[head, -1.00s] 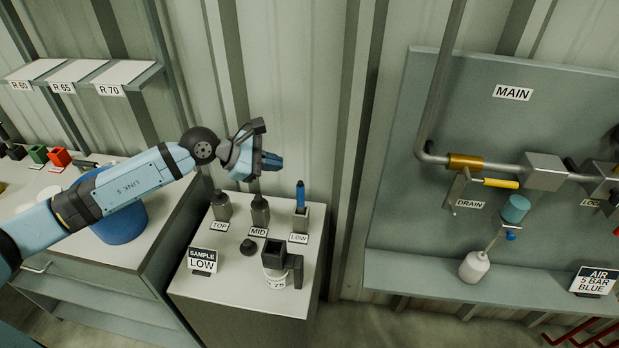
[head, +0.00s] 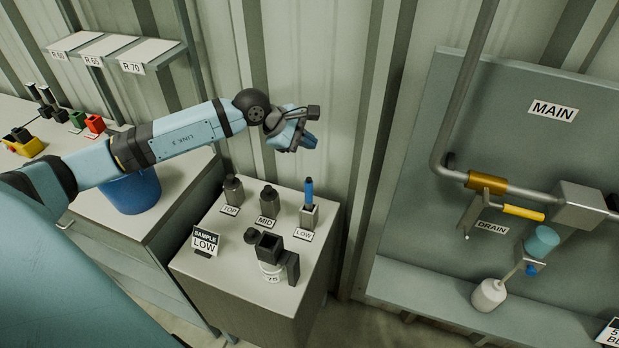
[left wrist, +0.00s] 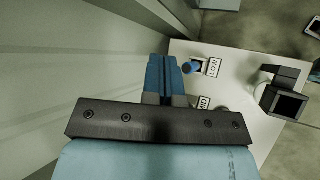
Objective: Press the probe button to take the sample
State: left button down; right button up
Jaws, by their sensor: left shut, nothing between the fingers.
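Three probe stations labelled TOP (head: 233,188), MID (head: 269,200) and LOW (head: 309,217) stand in a row on a grey cabinet. The LOW one has an upright blue rod (head: 309,188); TOP and MID have dark tops. A sign (head: 205,243) reads SAMPLE LOW. My left gripper (head: 306,141) is shut and empty, above and behind the LOW station, apart from it. In the left wrist view its blue fingers (left wrist: 165,76) appear left of the round blue rod top (left wrist: 189,67). My right gripper is not in view.
A pale jar (head: 270,272) with a dark square top and a side block stands at the cabinet front. The corrugated wall is close behind my left gripper. A blue tub (head: 135,192) stands on the left bench. A pipe panel (head: 420,230) is at the right.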

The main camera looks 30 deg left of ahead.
pick_arm(q)
jog(key=f, duration=0.2)
jog(key=b, duration=0.3)
send_over(309, 180)
notch_tip(309, 180, down, 6)
jog(key=shift+s+r, duration=0.1)
jog(key=shift+r, duration=0.05)
jog(key=shift+f+b, duration=0.5)
jog(key=shift+f, duration=0.05)
dwell(1.4)
jog(key=shift+f+b, duration=0.4)
jog(key=shift+b, duration=0.15)
jog(key=shift+f+b, duration=0.55)
jog(key=shift+b, duration=0.05)
dwell(0.5)
jog(key=shift+r, duration=0.95)
